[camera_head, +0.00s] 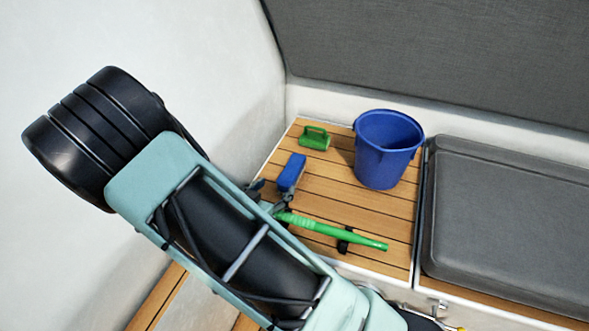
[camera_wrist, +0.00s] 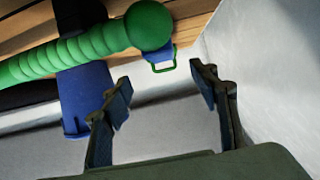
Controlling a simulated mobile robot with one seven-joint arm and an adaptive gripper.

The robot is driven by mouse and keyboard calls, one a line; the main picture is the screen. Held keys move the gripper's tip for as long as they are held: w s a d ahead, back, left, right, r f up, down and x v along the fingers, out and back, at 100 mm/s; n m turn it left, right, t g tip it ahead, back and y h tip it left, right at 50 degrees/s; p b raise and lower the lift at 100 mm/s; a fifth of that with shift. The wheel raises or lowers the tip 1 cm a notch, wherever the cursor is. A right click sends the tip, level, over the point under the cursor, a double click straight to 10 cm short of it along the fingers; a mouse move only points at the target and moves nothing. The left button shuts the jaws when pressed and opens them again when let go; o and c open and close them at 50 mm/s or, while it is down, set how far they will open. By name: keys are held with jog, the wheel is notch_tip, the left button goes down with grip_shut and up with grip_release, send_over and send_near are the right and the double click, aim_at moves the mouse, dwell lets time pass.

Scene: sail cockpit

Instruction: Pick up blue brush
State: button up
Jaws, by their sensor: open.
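The blue brush (camera_head: 291,172) lies on the slatted wooden bench near its left edge. In the wrist view, which looks upside down, a small blue part of the brush (camera_wrist: 158,55) shows past a green knob, which seems to hide the rest. My gripper (camera_head: 270,196) is just in front of the brush in the head view, partly hidden by my arm. In the wrist view, my gripper (camera_wrist: 160,82) has its two fingers spread apart with nothing between them. I cannot tell whether a finger touches the brush.
A green ribbed handle (camera_head: 330,230) lies close in front of the brush; its knob is near my gripper. A blue bucket (camera_head: 384,165) stands to the right. A pale wall (camera_head: 240,80) closes the left; a grey cushion (camera_head: 510,210) lies right.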

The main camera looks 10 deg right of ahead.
aim_at(285, 180)
jog(key=b+x, duration=0.1)
jog(key=x, duration=0.3)
jog(key=shift+w+d+f, duration=0.1)
jog(key=shift+f, duration=0.1)
jog(key=b+x, duration=0.1)
jog(key=x, duration=0.1)
jog(key=f+b+x, duration=0.1)
jog(key=x, duration=0.2)
jog(key=shift+r, duration=0.1)
jog(key=c, duration=1.3)
jog(key=shift+r, duration=0.1)
